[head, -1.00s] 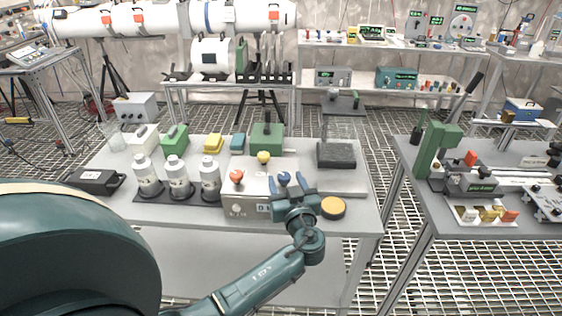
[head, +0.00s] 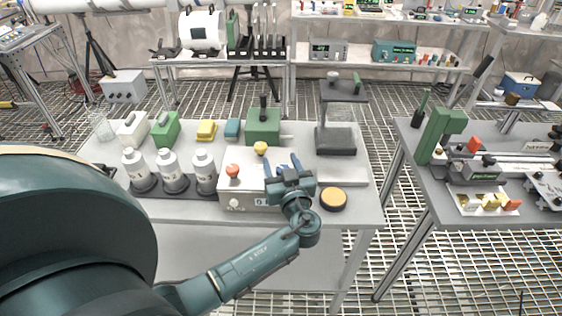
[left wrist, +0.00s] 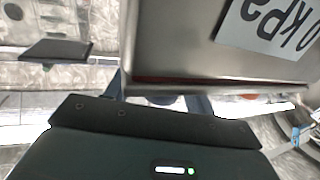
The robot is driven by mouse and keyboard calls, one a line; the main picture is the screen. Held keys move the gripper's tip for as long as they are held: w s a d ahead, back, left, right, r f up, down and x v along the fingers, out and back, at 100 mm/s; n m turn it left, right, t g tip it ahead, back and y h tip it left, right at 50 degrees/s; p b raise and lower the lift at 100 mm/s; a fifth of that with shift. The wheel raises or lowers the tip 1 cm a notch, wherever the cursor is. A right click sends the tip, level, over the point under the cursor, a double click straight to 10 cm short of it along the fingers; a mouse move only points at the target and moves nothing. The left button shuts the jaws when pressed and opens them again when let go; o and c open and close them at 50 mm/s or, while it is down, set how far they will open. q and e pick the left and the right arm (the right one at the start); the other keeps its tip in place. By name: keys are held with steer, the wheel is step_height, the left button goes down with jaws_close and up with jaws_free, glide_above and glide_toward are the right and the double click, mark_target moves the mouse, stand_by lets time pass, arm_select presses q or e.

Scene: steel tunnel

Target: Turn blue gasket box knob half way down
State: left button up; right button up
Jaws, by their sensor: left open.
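The gasket box (head: 236,190) is a pale beige box at the front of the middle table. It carries a red knob (head: 232,171) and a yellow knob (head: 261,148). The blue knob is mostly hidden by my left gripper (head: 283,163), which is open over the right part of the box, its blue fingers apart around the knob's place. I cannot tell whether they touch the knob, nor its angle. In the left wrist view the box's metal side (left wrist: 180,45) with an upside-down kPa label fills the upper right, close to the gripper. My right gripper is not in view.
White bottles (head: 170,170) stand left of the box. A yellow-topped round pad (head: 333,198) lies just right of my left gripper. A green box (head: 263,126) and a grey stand (head: 336,140) are behind. A second table (head: 480,213) stands to the right.

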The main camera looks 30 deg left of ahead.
arm_select(q)
steer(key=c, duration=1)
steer(key=shift+t+b, duration=0.3)
